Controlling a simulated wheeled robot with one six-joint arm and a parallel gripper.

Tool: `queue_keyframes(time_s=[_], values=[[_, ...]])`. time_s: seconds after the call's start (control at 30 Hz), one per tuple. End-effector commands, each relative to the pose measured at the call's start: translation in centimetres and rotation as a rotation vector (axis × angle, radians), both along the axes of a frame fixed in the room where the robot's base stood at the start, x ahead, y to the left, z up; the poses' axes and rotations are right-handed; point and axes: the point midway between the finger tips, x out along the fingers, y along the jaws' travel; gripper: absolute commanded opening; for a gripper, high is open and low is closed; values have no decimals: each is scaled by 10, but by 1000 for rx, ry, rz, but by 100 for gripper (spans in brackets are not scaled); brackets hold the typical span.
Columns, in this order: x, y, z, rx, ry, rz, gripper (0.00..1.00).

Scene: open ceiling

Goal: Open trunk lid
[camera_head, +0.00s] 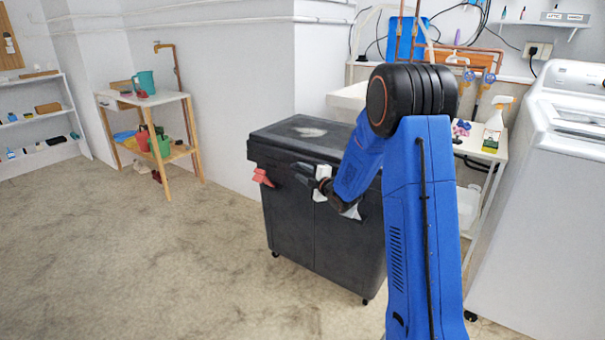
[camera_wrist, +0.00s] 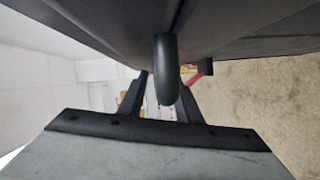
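The trunk (camera_head: 290,225) is a dark grey box on small wheels, standing on the floor in the middle of the head view. Its flat lid (camera_head: 290,133) looks shut, with a pale patch on top. My gripper (camera_head: 306,175) is at the trunk's front, just below the lid edge. In the wrist view the two dark fingers of my gripper (camera_wrist: 161,98) are apart. A dark rounded handle (camera_wrist: 166,70) shows between them; I cannot tell whether they touch it. A red latch (camera_head: 262,177) is on the trunk's left front. My arm hides the trunk's right part.
A white washing machine (camera_head: 545,180) stands at the right. A white side table (camera_head: 485,155) with a spray bottle (camera_head: 495,122) is behind my arm. A wooden shelf table (camera_head: 150,100) stands at the back left. The floor (camera_head: 140,260) at the left is clear.

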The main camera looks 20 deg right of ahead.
Motion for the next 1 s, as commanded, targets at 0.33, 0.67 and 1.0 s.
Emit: queue_keyframes(time_s=[0.33,0.67,1.0], values=[[0,0,0,0,0,0,0],[0,0,4,6,6,0,0],[-1,0,48,77,55,0,0]])
